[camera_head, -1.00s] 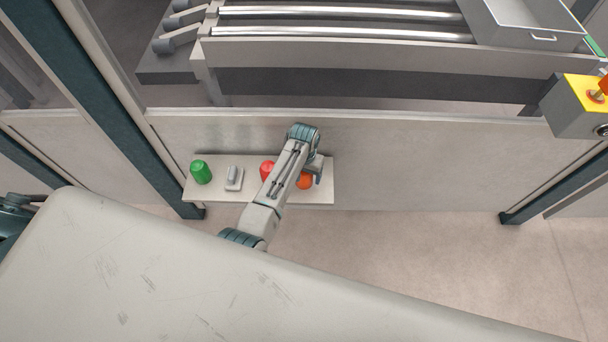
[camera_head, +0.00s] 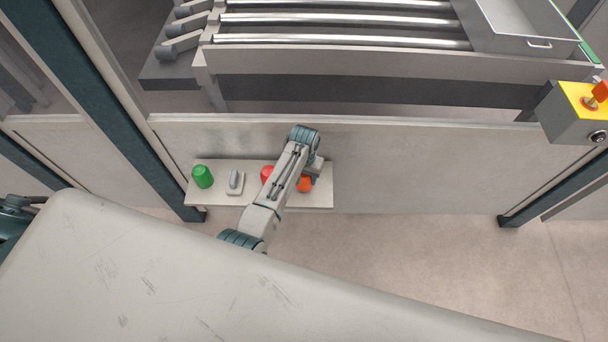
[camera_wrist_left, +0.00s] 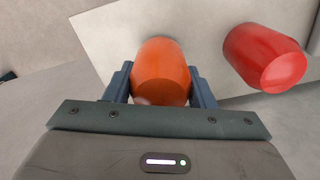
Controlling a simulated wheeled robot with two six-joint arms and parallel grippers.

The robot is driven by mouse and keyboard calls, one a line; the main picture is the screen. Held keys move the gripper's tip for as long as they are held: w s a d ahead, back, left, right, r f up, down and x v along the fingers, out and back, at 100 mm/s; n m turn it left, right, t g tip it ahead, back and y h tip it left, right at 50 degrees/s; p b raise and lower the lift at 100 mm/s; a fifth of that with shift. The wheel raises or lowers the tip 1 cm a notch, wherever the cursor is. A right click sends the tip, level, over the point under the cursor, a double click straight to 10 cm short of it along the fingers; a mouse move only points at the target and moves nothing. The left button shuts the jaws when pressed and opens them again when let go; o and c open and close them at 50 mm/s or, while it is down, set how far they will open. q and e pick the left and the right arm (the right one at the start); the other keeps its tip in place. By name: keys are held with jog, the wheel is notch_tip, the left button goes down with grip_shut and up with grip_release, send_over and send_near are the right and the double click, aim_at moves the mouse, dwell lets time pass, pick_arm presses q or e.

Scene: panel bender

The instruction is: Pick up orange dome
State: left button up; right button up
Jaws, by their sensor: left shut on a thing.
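The orange dome (camera_head: 304,185) is at the right part of a small white shelf (camera_head: 322,196) in the head view, partly hidden by my left arm. In the left wrist view the orange dome (camera_wrist_left: 161,72) sits between the two fingers of my left gripper (camera_wrist_left: 161,88), which is shut on it. The gripper also shows in the head view (camera_head: 312,178), mostly covered by the wrist. I cannot tell whether the dome touches the shelf. My right gripper is not in view.
A red dome (camera_wrist_left: 265,57) stands close to the right of the orange one in the wrist view. A green dome (camera_head: 202,176) and a grey switch (camera_head: 235,181) are further left on the shelf. A panel wall (camera_head: 420,165) rises behind; a yellow-topped control box (camera_head: 575,112) is at right.

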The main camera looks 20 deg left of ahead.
pick_arm(q)
jog(key=r+p, duration=0.3)
jog(key=shift+s, duration=0.2)
jog(key=s+d+p, duration=0.1)
jog(key=s+p, duration=0.7)
jog(key=s, duration=0.7)
jog(key=shift+s+d+r, duration=0.2)
jog(key=shift+s, duration=0.1)
jog(key=shift+f, duration=0.1)
